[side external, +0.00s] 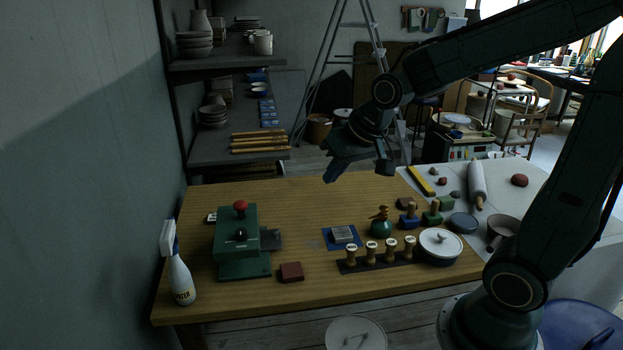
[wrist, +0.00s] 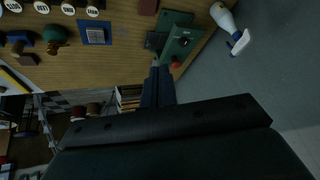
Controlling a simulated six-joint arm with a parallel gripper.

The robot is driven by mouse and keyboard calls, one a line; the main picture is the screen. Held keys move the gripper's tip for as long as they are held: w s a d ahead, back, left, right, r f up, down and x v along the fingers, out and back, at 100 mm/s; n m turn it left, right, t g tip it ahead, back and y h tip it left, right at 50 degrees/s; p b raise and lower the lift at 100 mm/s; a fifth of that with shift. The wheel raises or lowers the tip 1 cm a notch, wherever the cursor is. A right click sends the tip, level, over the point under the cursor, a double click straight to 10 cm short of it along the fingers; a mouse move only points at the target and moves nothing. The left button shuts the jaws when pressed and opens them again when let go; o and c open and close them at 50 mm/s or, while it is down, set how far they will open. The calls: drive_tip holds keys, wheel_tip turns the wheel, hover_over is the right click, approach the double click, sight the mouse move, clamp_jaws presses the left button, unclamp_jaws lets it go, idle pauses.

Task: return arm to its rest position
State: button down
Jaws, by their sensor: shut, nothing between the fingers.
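My gripper (side external: 331,175) is raised above the back part of the wooden table (side external: 300,196), apart from everything on it. Its fingers are together and hold nothing. The wrist view also shows my gripper (wrist: 156,68), with the fingers closed, pointing toward the table seen upside down. My arm reaches in from the right of the side view.
On the table stand a green press (side external: 240,243) with a red knob, a spray bottle (side external: 178,268), a blue mat (side external: 342,237) with a grey block, several stamps (side external: 371,250) and a lidded pot (side external: 440,245). Shelves (side external: 235,148) stand behind left, a ladder (side external: 338,60) behind.

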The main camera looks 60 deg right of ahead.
drive_tip(key=s+a+r+n, duration=0.1)
drive_tip(key=s+a+r, duration=0.1)
drive_tip(key=s, duration=0.6)
drive_tip(key=s+a+r+n, duration=0.2)
drive_tip(key=s, duration=0.6)
drive_tip(key=shift+s+a+r+n, duration=0.2)
drive_tip(key=shift+s+n, duration=0.1)
drive_tip(key=shift+s, duration=0.1)
